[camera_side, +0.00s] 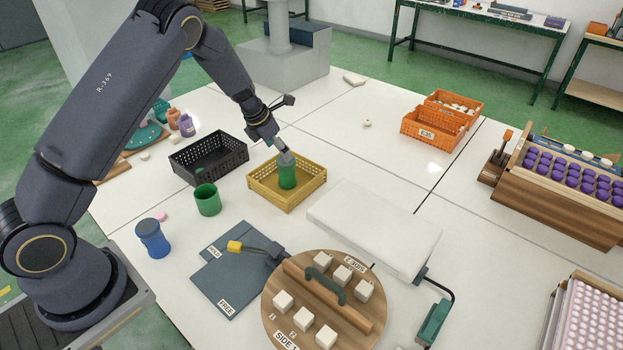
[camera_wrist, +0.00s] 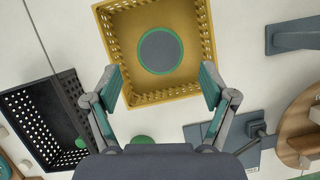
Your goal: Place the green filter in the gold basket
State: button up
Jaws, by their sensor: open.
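The green filter (camera_side: 287,176) is a green cylinder standing upright inside the gold basket (camera_side: 288,201). In the wrist view the filter (camera_wrist: 160,52) shows from above as a grey disc with a green rim, near the middle of the gold basket (camera_wrist: 160,97). My gripper (camera_side: 285,158) is right above the filter in the side view, close to its top. In the wrist view my gripper (camera_wrist: 161,80) has its two fingers spread wide apart, with nothing between them. The filter's base is partly hidden by the basket wall.
A black basket (camera_side: 209,160) stands left of the gold one. A green cup (camera_side: 207,200) and a blue jar (camera_side: 152,239) stand in front. A white slab (camera_side: 373,228) and a round wooden board (camera_side: 324,304) lie to the right. Orange crates (camera_side: 434,128) are farther back.

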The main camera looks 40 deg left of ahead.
jog(key=s+d+r+m+h, duration=0.1)
jog(key=s+d+r+m, duration=0.3)
jog(key=r, duration=0.3)
jog(key=s+d+r+m, duration=0.2)
jog(key=s+r+m, duration=0.2)
jog(key=r+m, duration=0.25)
jog(key=s+d+r+m+h, duration=0.1)
jog(key=s+d+r+m, duration=0.3)
jog(key=r, duration=0.3)
jog(key=s+r+m+y, duration=0.1)
jog(key=s+r+m, duration=0.1)
jog(key=s+m, duration=0.7)
jog(key=s+d+r+m+t+y, duration=0.1)
jog(key=s+r+m, duration=0.2)
jog(key=s+m, duration=0.7)
jog(key=shift+s+d+y, duration=0.25)
jog(key=shift+s+y, duration=0.15)
jog(key=shift+s, duration=0.75)
